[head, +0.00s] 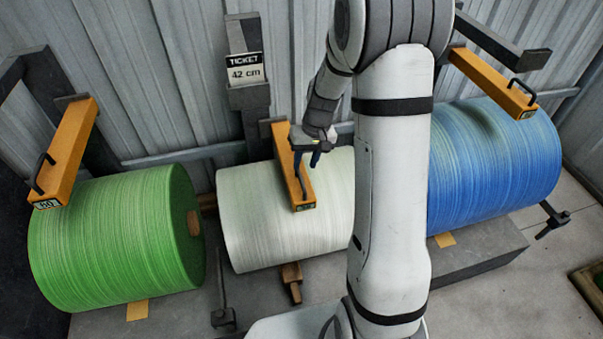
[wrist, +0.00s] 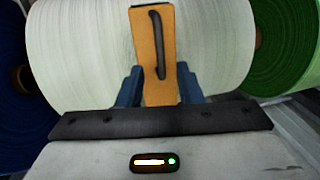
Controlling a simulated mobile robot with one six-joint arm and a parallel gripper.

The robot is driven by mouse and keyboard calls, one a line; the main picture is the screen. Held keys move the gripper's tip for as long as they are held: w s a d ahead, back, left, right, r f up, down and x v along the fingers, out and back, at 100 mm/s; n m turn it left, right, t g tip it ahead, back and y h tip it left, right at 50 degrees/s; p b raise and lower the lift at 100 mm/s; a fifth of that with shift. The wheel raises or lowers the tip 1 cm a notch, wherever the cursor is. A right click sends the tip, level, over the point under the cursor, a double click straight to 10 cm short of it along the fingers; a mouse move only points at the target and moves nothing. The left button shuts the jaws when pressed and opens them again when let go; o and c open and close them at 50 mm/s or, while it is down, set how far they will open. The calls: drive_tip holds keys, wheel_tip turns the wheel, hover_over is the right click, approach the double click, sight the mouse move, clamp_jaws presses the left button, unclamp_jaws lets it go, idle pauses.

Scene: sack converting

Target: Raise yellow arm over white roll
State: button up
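The white roll (head: 243,215) lies on its side between a green and a blue roll. It fills the upper middle of the wrist view (wrist: 80,50). A yellow arm (head: 292,188) reaches over its top, with its free end low over the roll; whether they touch is unclear. A dark handle (wrist: 155,35) stands on the yellow arm, which also shows in the wrist view (wrist: 139,50). My gripper (head: 307,158) is above the yellow arm near its handle. Its blue fingers (wrist: 160,87) are apart, one on each side of the yellow arm in the wrist view.
The green roll (head: 110,240) at left and blue roll (head: 495,160) at right have their own yellow arms (head: 70,145) (head: 490,80). A post with a "TICKET 42 cm" sign (head: 245,70) stands behind. A corrugated wall (head: 180,60) closes the back.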

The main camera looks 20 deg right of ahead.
sight(301, 177)
drive_tip(key=shift+a+f, duration=0.25)
drive_tip(key=shift+f, duration=0.9)
drive_tip(key=shift+a+f, duration=0.25)
drive_tip(key=shift+f, duration=0.9)
drive_tip(key=shift+c, duration=0.2)
clamp_jaws()
drive_tip(key=shift+r, duration=0.1)
